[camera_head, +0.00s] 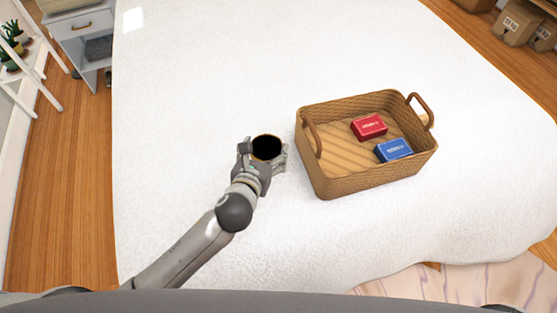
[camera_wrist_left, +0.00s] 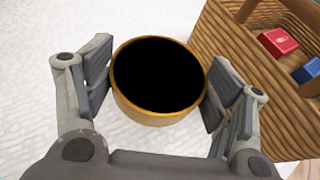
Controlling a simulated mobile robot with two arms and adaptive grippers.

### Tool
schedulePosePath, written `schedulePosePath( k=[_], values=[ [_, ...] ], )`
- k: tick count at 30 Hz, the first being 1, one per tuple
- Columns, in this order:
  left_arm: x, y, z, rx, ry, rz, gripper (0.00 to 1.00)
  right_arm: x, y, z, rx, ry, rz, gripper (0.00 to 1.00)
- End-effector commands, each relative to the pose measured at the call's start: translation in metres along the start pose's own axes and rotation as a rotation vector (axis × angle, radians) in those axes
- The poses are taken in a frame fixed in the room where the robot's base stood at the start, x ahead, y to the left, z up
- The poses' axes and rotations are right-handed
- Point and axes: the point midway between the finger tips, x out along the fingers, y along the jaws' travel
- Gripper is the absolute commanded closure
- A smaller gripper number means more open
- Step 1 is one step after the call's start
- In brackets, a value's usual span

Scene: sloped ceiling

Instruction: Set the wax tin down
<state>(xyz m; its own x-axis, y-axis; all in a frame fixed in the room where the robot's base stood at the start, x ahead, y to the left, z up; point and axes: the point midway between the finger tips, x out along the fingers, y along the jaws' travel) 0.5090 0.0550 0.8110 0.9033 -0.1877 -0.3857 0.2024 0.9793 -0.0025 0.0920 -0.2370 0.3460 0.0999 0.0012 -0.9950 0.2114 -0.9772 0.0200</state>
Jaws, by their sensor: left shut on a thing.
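The wax tin (camera_head: 266,148) is a small round tin with a black top and a gold rim and side. My left gripper (camera_head: 263,158) is shut on it, with one finger on each side. In the left wrist view the tin (camera_wrist_left: 158,117) sits upright between the finger pads of the gripper (camera_wrist_left: 158,85). The white bed cover lies below it; I cannot tell whether the tin touches the cover. The tin is just left of the wicker basket. My right gripper is not in view.
The wicker basket (camera_head: 350,185) with two raised handles stands on the white bed cover (camera_head: 200,80). It holds a red box (camera_head: 369,126) and a blue box (camera_head: 393,150). The cover left of and behind the tin is clear. A white nightstand (camera_head: 82,30) stands at the far left.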

Motion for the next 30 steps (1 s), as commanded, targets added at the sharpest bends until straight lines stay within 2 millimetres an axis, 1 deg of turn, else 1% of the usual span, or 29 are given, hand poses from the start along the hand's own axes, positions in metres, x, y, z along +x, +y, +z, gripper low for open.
schedulePosePath(
  k=[1,3,6,8,12,15,29,30],
  values=[
    [0.005,0.000,-0.013,-0.002,0.003,0.002,0.54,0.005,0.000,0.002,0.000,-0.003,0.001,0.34],
    [0.010,0.000,-0.024,-0.003,0.002,0.002,0.54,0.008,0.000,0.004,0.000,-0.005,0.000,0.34],
    [0.014,0.000,-0.034,-0.002,0.000,0.001,0.54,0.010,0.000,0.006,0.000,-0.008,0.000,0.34],
    [0.016,0.000,-0.037,-0.001,-0.002,0.001,0.54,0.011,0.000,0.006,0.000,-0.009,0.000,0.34],
    [0.023,0.000,-0.056,-0.002,0.002,0.001,0.54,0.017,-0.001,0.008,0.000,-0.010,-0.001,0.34],
    [0.028,0.000,-0.067,-0.002,0.001,0.002,0.54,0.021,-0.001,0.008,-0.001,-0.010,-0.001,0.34],
    [0.031,0.000,-0.074,0.001,-0.001,0.001,0.54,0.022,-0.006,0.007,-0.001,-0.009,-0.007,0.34],
    [0.031,0.001,-0.074,0.000,0.000,0.001,0.18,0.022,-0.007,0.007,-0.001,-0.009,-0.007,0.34]
  ],
)
